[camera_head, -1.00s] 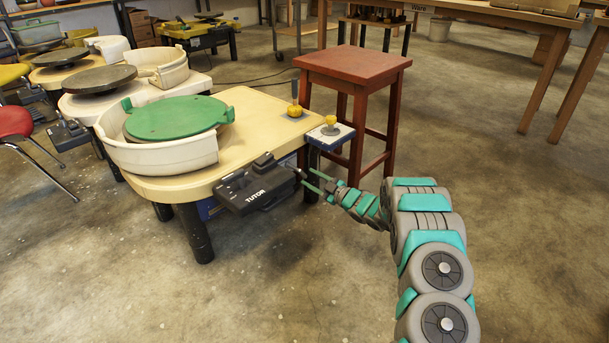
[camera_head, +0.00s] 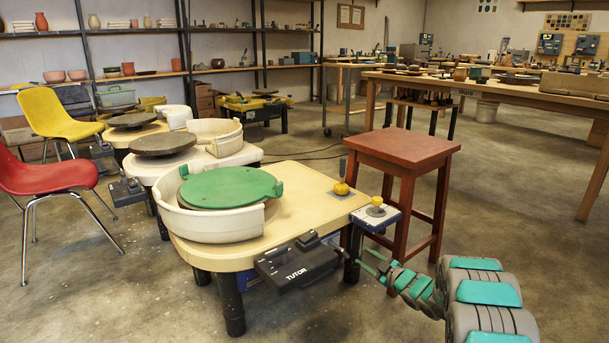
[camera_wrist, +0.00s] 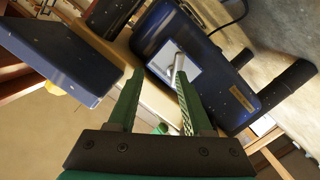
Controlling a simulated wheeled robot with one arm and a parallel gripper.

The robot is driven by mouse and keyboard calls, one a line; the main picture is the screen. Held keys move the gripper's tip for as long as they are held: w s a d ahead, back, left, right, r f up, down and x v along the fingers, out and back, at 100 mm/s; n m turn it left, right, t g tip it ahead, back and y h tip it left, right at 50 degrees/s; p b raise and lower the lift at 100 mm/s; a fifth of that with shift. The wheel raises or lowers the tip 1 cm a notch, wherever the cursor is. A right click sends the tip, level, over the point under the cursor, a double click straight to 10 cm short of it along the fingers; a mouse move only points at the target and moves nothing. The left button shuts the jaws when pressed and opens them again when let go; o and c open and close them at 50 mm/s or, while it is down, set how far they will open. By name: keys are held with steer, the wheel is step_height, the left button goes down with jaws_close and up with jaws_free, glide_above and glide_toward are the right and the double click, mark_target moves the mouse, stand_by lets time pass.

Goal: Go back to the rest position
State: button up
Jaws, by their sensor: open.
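My gripper (camera_head: 372,262) is open and empty, in the head view just right of the front of the nearest pottery wheel table (camera_head: 315,205). In the wrist view its two green fingers (camera_wrist: 157,105) stand apart with nothing between them. The black control box marked TUTOR (camera_head: 297,262) hangs at the table's front edge, left of my gripper. In the wrist view a blue panel (camera_wrist: 55,50) fills the upper left.
A red-brown wooden stool (camera_head: 405,150) stands just behind my gripper. The nearest wheel has a green disc (camera_head: 230,187) in a white basin. Yellow (camera_head: 58,115) and red (camera_head: 45,176) chairs are at left. Bare concrete floor (camera_head: 520,230) lies open at right.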

steer(key=s+d+r+m+g+h, duration=0.3)
steer(key=s+d+r+m+h, duration=0.3)
steer(key=d+r+h, duration=0.3)
steer(key=s+r+m+g+h, duration=0.2)
steer(key=s+r+m, duration=0.15)
steer(key=s, duration=0.45)
steer(key=s+a+r+m+g+y, duration=0.1)
steer(key=s+a+g, duration=0.4)
steer(key=s, duration=1.2)
steer(key=s+a+r+m+g+y, duration=0.1)
steer(key=s+a+m+g, duration=0.15)
steer(key=s+a, duration=0.9)
steer(key=s+a+r+g+y, duration=0.15)
steer(key=s+g, duration=0.25)
steer(key=s, duration=1.7)
step_height(320, 180, up, 12)
steer(key=p, duration=1.2)
steer(key=shift+h+p, duration=0.35)
steer(key=shift+h, duration=0.1)
steer(key=shift+s+r, duration=0.1)
